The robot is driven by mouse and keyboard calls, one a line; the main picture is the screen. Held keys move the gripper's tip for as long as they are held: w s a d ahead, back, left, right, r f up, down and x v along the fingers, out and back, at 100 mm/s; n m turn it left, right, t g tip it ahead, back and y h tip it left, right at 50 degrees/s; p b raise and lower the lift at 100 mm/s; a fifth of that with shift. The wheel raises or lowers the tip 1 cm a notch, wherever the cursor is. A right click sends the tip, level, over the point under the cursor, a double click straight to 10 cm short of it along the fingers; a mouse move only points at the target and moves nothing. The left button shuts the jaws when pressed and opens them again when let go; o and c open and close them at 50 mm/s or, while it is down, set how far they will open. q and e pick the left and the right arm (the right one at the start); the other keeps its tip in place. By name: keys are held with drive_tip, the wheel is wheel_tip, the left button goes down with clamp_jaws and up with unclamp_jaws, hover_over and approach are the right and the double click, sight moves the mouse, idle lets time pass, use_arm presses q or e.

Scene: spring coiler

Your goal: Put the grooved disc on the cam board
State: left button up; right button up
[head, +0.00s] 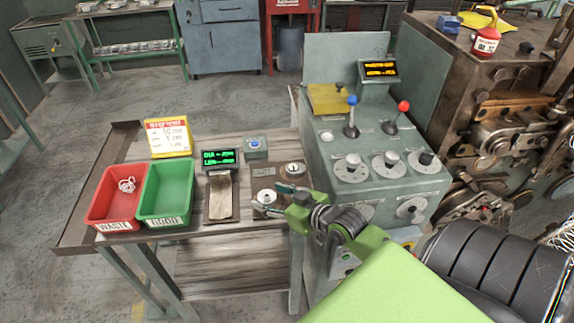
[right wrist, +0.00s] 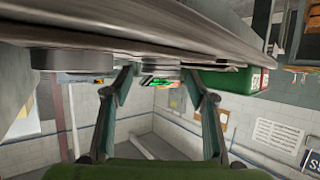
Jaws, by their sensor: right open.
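A dark brown board (head: 268,180), which looks like the cam board, lies at the right end of the workbench top. A silver disc with a pale centre (head: 265,196) is at its front left, and another round metal disc (head: 292,169) is at its back right. I cannot tell which is the grooved disc. My right gripper (head: 272,199) is open, its teal fingers spread about the front disc in the head view; contact cannot be told. In the right wrist view both fingers (right wrist: 160,88) show apart, with a grey round disc (right wrist: 72,62) left of them. My left gripper is not in view.
A red bin (head: 96,211) holding pale coils and a green bin (head: 183,172) stand on the bench's left. A small green-text display (head: 219,157) stands mid-bench. The grey control console (head: 375,205) with levers and knobs stands close right of the board.

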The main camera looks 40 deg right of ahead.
drive_tip(key=b+v, duration=0.1)
drive_tip(key=v, duration=1)
idle(0.4)
